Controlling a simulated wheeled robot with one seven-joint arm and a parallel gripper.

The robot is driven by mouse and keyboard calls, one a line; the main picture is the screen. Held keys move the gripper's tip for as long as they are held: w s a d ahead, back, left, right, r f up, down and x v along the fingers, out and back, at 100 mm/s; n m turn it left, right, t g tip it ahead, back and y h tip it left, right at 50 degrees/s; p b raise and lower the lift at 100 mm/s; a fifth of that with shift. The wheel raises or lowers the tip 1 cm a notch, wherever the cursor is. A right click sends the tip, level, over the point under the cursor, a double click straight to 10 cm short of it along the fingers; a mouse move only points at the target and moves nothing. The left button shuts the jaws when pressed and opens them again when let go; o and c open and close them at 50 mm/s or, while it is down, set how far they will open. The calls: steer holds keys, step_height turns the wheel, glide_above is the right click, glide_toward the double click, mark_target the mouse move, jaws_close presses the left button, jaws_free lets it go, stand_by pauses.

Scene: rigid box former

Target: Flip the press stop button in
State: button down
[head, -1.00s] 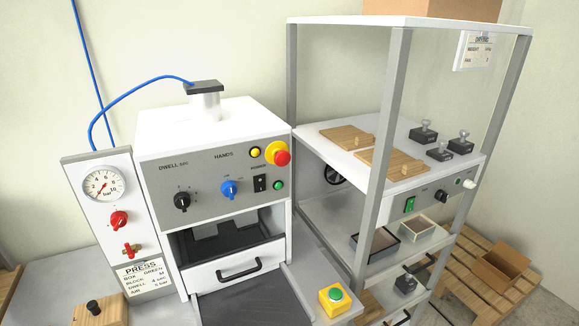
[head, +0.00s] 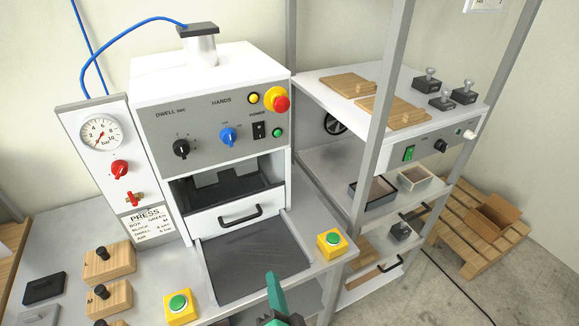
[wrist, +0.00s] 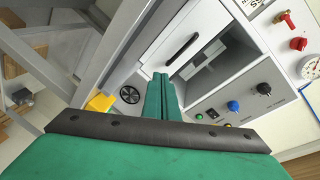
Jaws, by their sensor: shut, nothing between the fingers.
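The press stop button (head: 280,103) is a red mushroom knob on a yellow base at the upper right of the press's grey front panel (head: 205,125). It stands out from the panel, beside a small yellow button (head: 253,98) and above a green one (head: 278,132). My gripper (head: 271,278) has green fingers and is at the bottom of the head view, in front of the press tray and well below the stop button. In the wrist view the fingers (wrist: 160,82) are together and empty, pointing toward the press front. I cannot make out the stop button there; my gripper covers part of the panel.
The press drawer (head: 238,212) has a black handle. Yellow boxes with green buttons stand at the tray's right (head: 331,242) and left (head: 180,306). A shelf rack post (head: 377,110) rises right of the press. Air in front of the panel is clear.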

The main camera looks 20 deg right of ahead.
mark_target(283, 106)
steer(key=w+d+r+m, duration=0.3)
steer(key=w+d+r, duration=0.25)
steer(key=r, duration=0.35)
steer(key=d+r+t+y, duration=0.1)
steer(key=d+r, duration=0.2)
steer(key=r, duration=1)
steer(key=s+d+r+m+y, duration=0.1)
steer(key=d+r, duration=0.3)
steer(key=r, duration=0.8)
steer(key=shift+s+r+m+t+y, duration=0.15)
steer(key=shift+r+m+t+y, duration=0.2)
steer(key=shift+y, duration=0.25)
steer(key=w, duration=1.3)
steer(key=shift+w+a, duration=0.25)
steer(key=shift+w, duration=0.25)
